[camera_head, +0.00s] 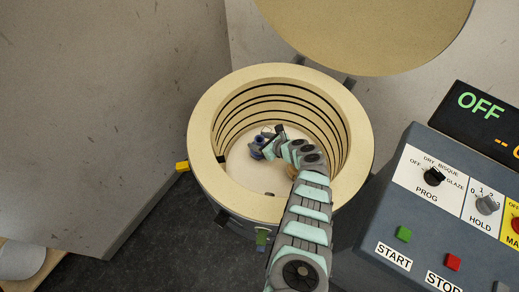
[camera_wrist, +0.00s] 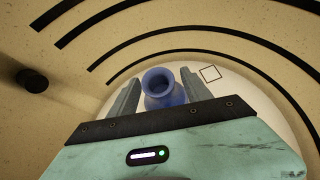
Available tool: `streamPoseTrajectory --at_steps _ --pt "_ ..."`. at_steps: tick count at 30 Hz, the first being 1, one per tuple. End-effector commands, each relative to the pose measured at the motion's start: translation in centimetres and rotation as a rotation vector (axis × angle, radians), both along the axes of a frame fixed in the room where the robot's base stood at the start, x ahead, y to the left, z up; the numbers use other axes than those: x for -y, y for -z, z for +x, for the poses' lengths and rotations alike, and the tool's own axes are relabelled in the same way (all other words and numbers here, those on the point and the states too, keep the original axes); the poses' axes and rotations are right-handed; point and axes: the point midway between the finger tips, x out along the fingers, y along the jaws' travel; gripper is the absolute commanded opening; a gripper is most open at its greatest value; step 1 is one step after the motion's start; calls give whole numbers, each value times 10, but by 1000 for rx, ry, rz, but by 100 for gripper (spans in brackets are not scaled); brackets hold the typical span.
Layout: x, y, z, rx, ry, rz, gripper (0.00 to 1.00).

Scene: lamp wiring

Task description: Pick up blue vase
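The blue vase (camera_head: 256,153) stands on the pale floor inside the open round kiln (camera_head: 203,130). In the wrist view the vase (camera_wrist: 163,90) shows its round mouth and neck between my two fingers; its lower body is partly hidden by the gripper's front edge. My gripper (camera_wrist: 161,76) is open, with one finger on each side of the vase and a small gap showing on the left. In the head view my gripper (camera_head: 270,138) is down inside the kiln at the vase, and the contact there is too small to tell.
The kiln's grooved wall (camera_wrist: 235,50) surrounds my gripper closely. The raised round lid (camera_head: 370,30) is above the opening. A control panel (camera_head: 450,215) with knobs and buttons stands at the right. A square outline (camera_wrist: 210,73) marks the kiln floor.

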Motion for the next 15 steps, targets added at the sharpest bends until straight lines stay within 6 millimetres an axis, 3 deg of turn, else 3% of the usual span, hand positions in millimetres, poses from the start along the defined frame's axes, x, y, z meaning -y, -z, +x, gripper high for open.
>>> streamPoseTrajectory --at_steps 15 --pt "0 0 0 0 0 0 15"
